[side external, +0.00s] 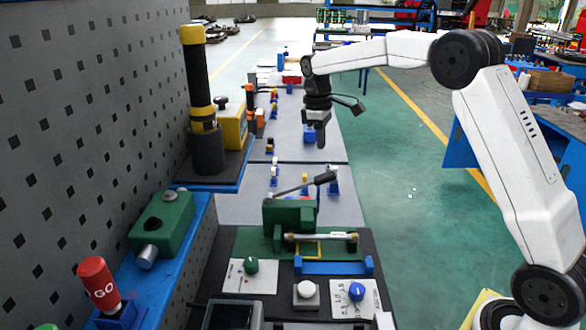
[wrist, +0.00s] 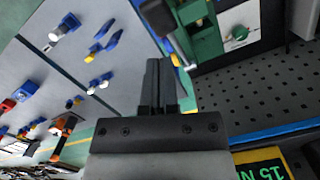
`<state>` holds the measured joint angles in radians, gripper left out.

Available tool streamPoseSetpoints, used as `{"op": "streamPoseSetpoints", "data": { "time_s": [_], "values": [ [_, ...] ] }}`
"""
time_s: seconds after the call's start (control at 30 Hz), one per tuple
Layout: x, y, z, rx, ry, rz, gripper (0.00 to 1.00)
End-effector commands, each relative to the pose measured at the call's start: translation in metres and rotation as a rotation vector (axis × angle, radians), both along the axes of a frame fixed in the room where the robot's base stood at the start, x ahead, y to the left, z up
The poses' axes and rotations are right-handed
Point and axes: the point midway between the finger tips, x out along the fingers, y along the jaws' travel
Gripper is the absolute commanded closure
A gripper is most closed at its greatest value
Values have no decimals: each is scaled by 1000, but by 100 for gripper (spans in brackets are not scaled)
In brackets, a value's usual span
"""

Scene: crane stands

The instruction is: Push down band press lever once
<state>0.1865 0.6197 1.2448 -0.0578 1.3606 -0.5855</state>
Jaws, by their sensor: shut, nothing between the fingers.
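The band press is a green block (side external: 288,214) on the dark bench. Its lever (side external: 296,188) is a thin metal rod that slopes up to the right and ends in a black handle (side external: 325,178). My gripper (side external: 320,140) is shut and empty, pointing down. In the side view it appears above the handle, with a visible gap. In the wrist view my gripper (wrist: 160,68) also shows shut, and the green press (wrist: 203,38) is at the top right. A black grip-like part (wrist: 157,16) beside the press is probably the lever handle.
A panel with a green knob (side external: 251,265), a white button (side external: 306,289) and a blue knob (side external: 357,291) lies in front of the press. A black-and-yellow column (side external: 199,85) stands on the left shelf by the perforated wall (side external: 90,130). Open floor lies to the right.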

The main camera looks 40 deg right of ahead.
Motion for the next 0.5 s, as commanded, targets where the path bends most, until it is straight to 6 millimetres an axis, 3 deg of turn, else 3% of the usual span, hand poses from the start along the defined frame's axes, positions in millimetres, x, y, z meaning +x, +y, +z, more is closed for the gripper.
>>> {"op": "streamPoseSetpoints", "data": {
  "time_s": [0.27, 0.5],
  "values": [
    [-1, 0, -10, 1, 1, 0, 100],
    [-3, -1, -31, 1, 1, 0, 100]
  ]
}}
